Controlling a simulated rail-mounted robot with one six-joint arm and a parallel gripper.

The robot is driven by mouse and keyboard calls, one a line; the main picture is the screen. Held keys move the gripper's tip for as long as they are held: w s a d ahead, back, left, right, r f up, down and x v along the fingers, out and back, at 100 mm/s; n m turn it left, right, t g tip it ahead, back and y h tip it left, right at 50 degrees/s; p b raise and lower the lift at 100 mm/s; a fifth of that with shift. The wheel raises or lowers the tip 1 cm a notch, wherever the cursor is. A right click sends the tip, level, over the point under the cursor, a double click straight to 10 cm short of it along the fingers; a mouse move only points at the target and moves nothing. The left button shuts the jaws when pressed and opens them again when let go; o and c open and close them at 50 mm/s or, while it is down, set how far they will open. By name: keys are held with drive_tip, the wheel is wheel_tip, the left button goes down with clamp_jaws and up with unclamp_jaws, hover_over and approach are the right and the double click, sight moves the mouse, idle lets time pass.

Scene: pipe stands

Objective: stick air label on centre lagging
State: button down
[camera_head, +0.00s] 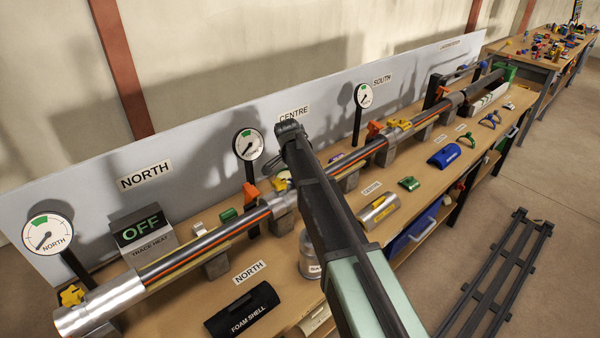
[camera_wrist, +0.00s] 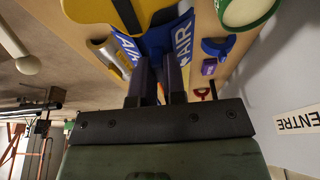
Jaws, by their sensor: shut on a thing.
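In the wrist view my gripper (camera_wrist: 158,75) has its two dark fingers close together, shut on a blue air label (camera_wrist: 182,38). The label is bent, with white AIR lettering on both sides of the fingers. Its middle is hidden behind the fingers. In the head view my arm crosses the centre of the bench and hides the gripper and the label. A silver shell with a yellow mark (camera_head: 380,211) lies by the small CENTRE card (camera_head: 371,188). I cannot tell whether any lagging is on the pipe behind my arm, or whether the label touches anything.
The long pipe (camera_head: 222,238) runs along the bench on grey supports. Gauges (camera_head: 248,145) stand behind it on posts. A yellow part (camera_wrist: 110,12) is close above the label in the wrist view. A black foam shell (camera_head: 242,310) lies at front left. The floor at right has a rail.

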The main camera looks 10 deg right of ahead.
drive_tip(key=shift+f+b, duration=0.4)
drive_tip(key=shift+b, duration=0.05)
idle(0.8)
drive_tip(key=c, duration=1.1)
unclamp_jaws()
drive_tip(key=p+v, duration=1)
drive_tip(key=shift+r, duration=0.4)
